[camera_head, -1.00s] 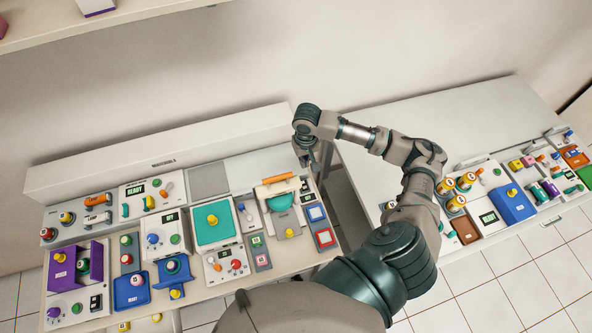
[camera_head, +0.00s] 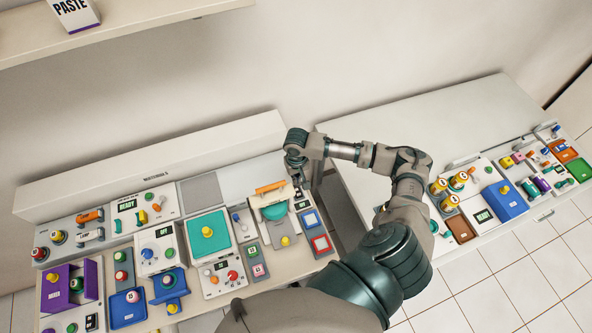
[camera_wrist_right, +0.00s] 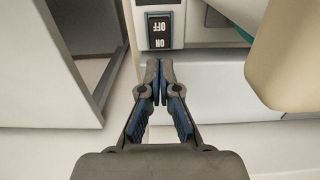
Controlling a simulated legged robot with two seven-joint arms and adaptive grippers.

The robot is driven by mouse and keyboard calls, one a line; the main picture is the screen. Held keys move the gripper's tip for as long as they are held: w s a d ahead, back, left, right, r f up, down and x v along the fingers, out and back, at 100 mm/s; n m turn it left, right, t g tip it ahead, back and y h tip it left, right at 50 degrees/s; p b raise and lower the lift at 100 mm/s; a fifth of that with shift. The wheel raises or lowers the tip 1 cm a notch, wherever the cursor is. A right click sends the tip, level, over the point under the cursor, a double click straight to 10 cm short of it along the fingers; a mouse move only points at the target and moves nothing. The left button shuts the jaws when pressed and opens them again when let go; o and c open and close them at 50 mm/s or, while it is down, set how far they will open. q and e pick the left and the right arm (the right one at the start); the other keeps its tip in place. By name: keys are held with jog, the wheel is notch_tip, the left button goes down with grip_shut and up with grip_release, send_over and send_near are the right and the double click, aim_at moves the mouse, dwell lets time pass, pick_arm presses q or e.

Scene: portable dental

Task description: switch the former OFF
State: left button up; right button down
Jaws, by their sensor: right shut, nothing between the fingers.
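The former, with an orange handle (camera_head: 270,187) and a teal dome (camera_head: 276,210), stands at the right end of the left bench. A rocker switch (camera_wrist_right: 160,30) marked ON and OFF fills the top middle of the right wrist view; I cannot tell which side is pressed. My right gripper (camera_wrist_right: 160,70) is shut and empty, its fingertips just below the switch in that view, seemingly close to it. Whether they touch it is unclear. In the head view my right gripper (camera_head: 297,180) is at the former's back right corner. My left gripper is not in view.
Left of the former are a teal-topped unit (camera_head: 208,231) and several devices with coloured knobs. Blue and red framed pads (camera_head: 320,244) lie to its right. A gap separates this bench from the right bench (camera_head: 420,125). A shelf (camera_head: 150,22) hangs above.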

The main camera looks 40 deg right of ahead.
aim_at(297, 190)
notch_tip(297, 190, down, 6)
jog(key=shift+d+r, duration=0.1)
jog(key=shift+r, duration=0.15)
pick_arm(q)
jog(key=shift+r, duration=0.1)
pick_arm(e)
jog(key=shift+f, duration=0.1)
jog(key=shift+w, duration=0.1)
jog(key=shift+f, duration=0.15)
jog(key=shift+s, duration=0.2)
jog(key=shift+s+r+p, duration=0.1)
jog(key=shift+r+p, duration=0.2)
jog(key=shift+p, duration=0.35)
jog(key=shift+s+a+r+p, duration=0.25)
jog(key=shift+s+p, duration=0.2)
jog(key=shift+p, duration=0.15)
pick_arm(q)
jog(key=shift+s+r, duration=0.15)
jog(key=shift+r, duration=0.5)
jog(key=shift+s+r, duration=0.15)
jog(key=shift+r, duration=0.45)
pick_arm(e)
jog(key=shift+f, duration=0.15)
